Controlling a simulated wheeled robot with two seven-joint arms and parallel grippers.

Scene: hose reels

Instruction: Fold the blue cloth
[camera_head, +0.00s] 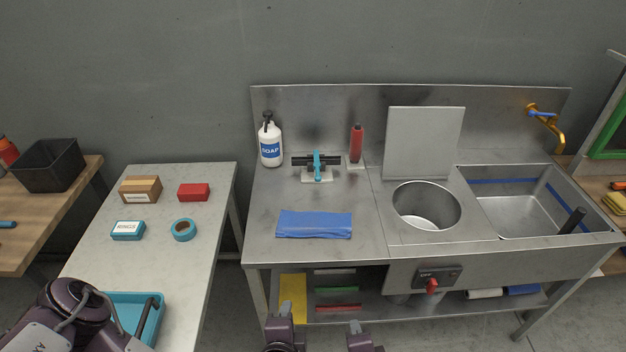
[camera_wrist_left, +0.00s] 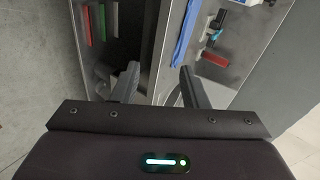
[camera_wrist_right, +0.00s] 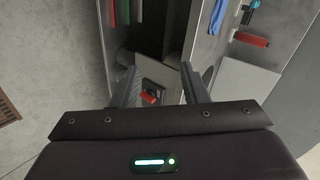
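The blue cloth (camera_head: 314,225) lies as a flat wide rectangle on the steel counter, left of the round basin, with a long crease or layer edge along it. It also shows edge-on in the left wrist view (camera_wrist_left: 184,32) and in the right wrist view (camera_wrist_right: 219,22). My left gripper (camera_wrist_left: 157,82) is open and empty, apart from the cloth. My right gripper (camera_wrist_right: 161,84) is open and empty, also apart from it. In the head view only dark parts of my arms show at the bottom edge; the fingertips are not clear there.
A soap bottle (camera_head: 270,143), a blue-and-black tool (camera_head: 317,166) and a red bottle (camera_head: 356,145) stand behind the cloth. The round basin (camera_head: 427,205) and the sink (camera_head: 520,215) lie to its right. A red switch (camera_head: 432,286) sticks out below the counter. Counter around the cloth is clear.

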